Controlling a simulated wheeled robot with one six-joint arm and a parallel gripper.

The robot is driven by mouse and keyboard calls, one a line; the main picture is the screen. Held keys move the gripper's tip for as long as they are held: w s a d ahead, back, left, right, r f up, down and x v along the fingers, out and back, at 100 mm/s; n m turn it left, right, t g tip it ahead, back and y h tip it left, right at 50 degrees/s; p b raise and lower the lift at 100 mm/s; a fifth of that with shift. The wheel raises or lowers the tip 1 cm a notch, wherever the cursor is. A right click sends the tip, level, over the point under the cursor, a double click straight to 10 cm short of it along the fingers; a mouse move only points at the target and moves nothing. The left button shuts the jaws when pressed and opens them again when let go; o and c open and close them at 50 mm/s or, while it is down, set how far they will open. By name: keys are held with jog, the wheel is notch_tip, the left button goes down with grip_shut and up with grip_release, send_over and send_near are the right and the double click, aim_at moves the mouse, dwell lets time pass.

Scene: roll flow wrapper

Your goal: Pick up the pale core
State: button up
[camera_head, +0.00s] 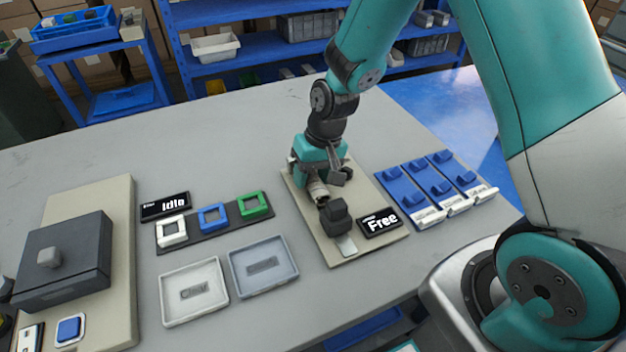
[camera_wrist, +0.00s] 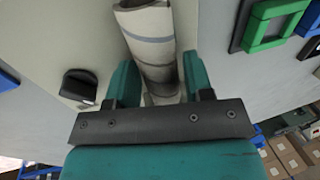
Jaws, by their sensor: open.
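The pale core (camera_wrist: 150,40) is a cream-grey cylinder with a thin dark line around it, on a beige plate (camera_head: 346,252). In the head view, the part of the core that shows (camera_head: 317,190) is just below my gripper (camera_head: 322,180), behind a dark block (camera_head: 334,214). In the wrist view, my gripper (camera_wrist: 159,84) has its teal fingers apart, one on each side of the core's lower part. A gap shows at the left finger; contact at the right finger is unclear. The core's far end is hidden behind the gripper body.
A "Free" sign (camera_head: 380,222) stands on the plate near the dark block. Blue holders (camera_head: 430,190) are to the right. White, blue and green square frames (camera_head: 212,217) and two trays (camera_head: 194,291) (camera_head: 263,266) are to the left. The table behind is clear.

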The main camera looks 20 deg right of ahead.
jog(key=c, duration=0.7)
jog(key=shift+r, duration=0.1)
jog(key=shift+c, duration=0.2)
